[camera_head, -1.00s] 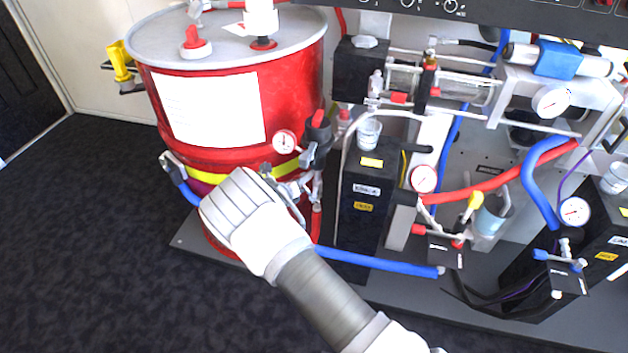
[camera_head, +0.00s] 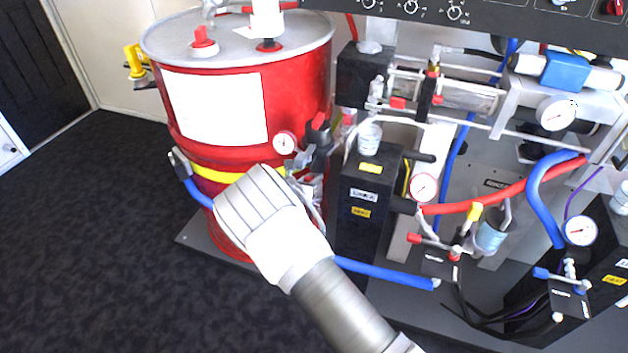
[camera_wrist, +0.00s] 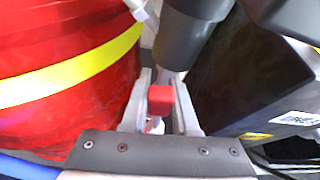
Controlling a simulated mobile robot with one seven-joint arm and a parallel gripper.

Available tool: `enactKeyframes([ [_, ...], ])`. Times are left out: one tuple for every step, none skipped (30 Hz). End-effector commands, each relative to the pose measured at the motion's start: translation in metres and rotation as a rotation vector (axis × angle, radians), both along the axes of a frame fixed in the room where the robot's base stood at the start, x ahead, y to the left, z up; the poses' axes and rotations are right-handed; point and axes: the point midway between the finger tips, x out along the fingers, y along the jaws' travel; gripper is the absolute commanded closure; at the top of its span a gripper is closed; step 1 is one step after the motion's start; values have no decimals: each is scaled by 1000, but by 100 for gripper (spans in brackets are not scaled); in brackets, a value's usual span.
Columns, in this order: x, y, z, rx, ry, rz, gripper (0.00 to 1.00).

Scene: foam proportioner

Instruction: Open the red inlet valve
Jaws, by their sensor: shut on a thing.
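The red valve handle (camera_wrist: 160,98) is a small red block, seen in the wrist view low between the fingers of my gripper (camera_wrist: 159,84). The fingers are shut on it, one on each side. A pale metal piece shows just below the red block. In the head view my white wrist is in front of the lower right side of the red drum (camera_head: 300,85) and hides the fingers and the handle. How far the valve is turned cannot be told.
A dark grey cylinder (camera_wrist: 187,35) hangs close above the fingers. A black box unit (camera_head: 366,225) stands just right of my gripper. A blue hose (camera_head: 385,274) runs low along the base plate. The carpet at left is clear.

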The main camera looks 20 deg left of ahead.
Motion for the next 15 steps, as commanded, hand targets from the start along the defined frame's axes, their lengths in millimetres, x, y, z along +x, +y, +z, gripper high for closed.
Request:
enactKeyframes([
  [-1,0,-1,4,2,0,100],
  [-1,0,-1,7,2,0,100],
  [-1,0,-1,10,2,0,100],
  [-1,0,-1,12,2,-1,100],
  [-1,0,-1,13,1,-1,100],
  [-1,0,-1,14,1,-1,100],
  [-1,0,-1,14,1,-1,100],
  [-1,0,-1,14,1,-1,100],
  [-1,0,-1,14,1,-1,100],
  [-1,0,-1,14,1,-1,100],
  [-1,0,-1,14,1,-1,100],
  [-1,0,-1,13,2,0,100],
  [-1,0,-1,13,2,0,100],
  [-1,0,-1,13,2,0,100],
  [-1,0,-1,13,2,0,69],
])
